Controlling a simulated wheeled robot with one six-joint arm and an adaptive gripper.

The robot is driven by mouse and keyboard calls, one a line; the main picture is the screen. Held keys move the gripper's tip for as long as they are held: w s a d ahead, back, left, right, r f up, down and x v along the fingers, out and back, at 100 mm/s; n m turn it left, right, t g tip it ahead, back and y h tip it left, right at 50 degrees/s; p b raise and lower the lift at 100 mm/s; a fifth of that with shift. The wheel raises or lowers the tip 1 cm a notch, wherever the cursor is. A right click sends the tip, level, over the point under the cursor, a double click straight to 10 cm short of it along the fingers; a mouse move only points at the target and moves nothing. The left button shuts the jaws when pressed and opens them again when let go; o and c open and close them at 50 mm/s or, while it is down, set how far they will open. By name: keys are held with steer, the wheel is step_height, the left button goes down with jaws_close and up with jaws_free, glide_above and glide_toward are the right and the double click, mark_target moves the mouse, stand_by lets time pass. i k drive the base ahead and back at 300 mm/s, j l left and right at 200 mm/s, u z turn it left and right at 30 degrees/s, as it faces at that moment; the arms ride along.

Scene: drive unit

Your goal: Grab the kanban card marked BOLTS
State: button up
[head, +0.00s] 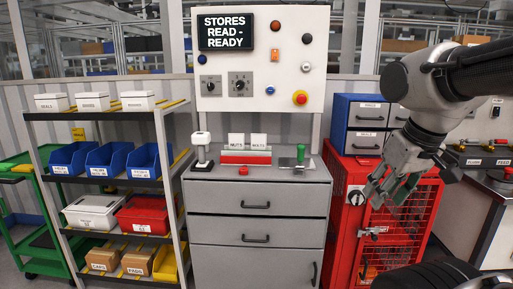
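Two white cards stand upright side by side in a striped red, white and green holder (246,157) on top of the grey drawer cabinet. The left card (236,140) seems to read NUTS. The small print on the right card (258,140) is too blurred to read surely, so I cannot tell which card is marked BOLTS. My gripper (391,196) is at the right, in front of the red cage cabinet and well apart from the cards. Its fingers look spread, with nothing between them.
A white stamp-like device (202,148) stands left of the holder, and a green-handled one (300,156) stands right. A red button (243,171) sits in front. Behind rises a control panel (261,85) reading STORES READ - READY. A bin shelf (100,112) is left; the red cabinet (341,215) is right.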

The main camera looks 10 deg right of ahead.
mark_target(258, 141)
steer(key=i+j, duration=0.15)
steer(key=i, duration=0.35)
steer(key=i+j, duration=0.2)
steer(key=i, duration=0.3)
steer(key=i+j+z, duration=0.1)
steer(key=i, duration=0.4)
steer(key=i+j, duration=0.25)
steer(key=i, duration=0.2)
